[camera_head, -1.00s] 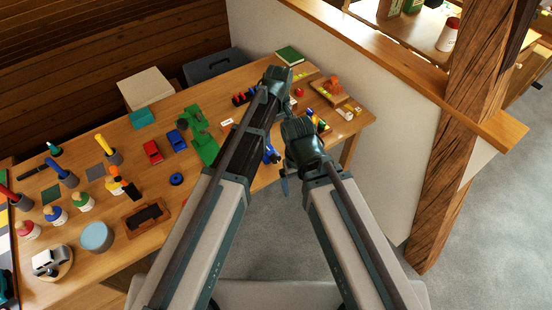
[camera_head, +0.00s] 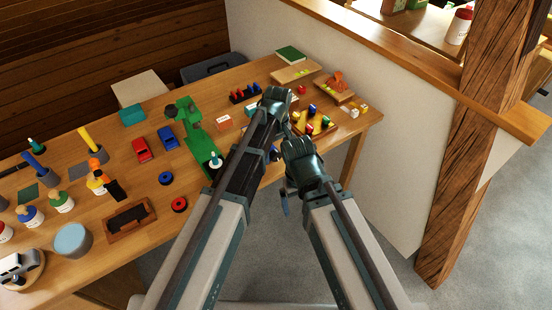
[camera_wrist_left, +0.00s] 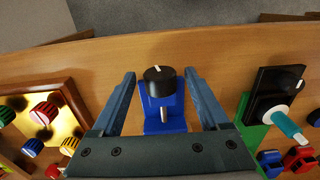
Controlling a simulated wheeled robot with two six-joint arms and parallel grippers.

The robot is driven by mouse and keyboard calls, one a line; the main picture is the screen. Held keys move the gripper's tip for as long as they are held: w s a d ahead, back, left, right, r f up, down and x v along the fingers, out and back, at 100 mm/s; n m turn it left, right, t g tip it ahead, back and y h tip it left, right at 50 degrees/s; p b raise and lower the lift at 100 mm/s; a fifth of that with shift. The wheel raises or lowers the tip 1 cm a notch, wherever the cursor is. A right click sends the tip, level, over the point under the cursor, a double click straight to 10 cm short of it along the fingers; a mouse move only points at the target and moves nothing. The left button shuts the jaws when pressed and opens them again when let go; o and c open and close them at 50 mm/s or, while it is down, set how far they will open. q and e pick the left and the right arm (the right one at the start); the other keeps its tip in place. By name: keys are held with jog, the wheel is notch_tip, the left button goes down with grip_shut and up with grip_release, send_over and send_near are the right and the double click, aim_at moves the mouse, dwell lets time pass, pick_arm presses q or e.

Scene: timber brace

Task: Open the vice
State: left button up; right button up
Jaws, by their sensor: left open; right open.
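A blue device with a black round knob, which looks like the vice (camera_wrist_left: 163,105), stands near the bench edge in the left wrist view. The knob has a white mark, and a grey bar shows below it. My left gripper (camera_wrist_left: 159,74) is open, its fingers on either side of the device with gaps showing. In the head view my left gripper (camera_head: 274,98) is over the bench, and the arms mostly hide the vice (camera_head: 274,154). My right gripper (camera_head: 287,196) is open and empty, lower, off the bench's front edge.
A green machine (camera_head: 192,135) stands left of the vice in the head view. A yellow tray (camera_head: 318,128) with coloured pieces lies to the right. Bottles, tools and toy cars crowd the bench's left side. Open floor and a timber post (camera_head: 462,165) are at right.

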pick_arm(q)
grip_shut()
jog(key=shift+s+a+f+t+h, duration=0.2)
jog(key=shift+s+t+h, duration=0.1)
jog(key=shift+t+h, duration=0.3)
jog(key=shift+s+t+h+b, duration=0.1)
jog(key=shift+t+h+b, duration=0.3)
jog(key=shift+h, duration=0.3)
jog(key=shift+a+f+t+h+b, duration=0.15)
jog(key=shift+t+h+b, duration=0.45)
jog(key=shift+h+b, duration=0.4)
jog(key=shift+t+h+b, duration=0.4)
jog(key=shift+h+b, duration=0.15)
jog(key=shift+h, duration=0.05)
grip_release()
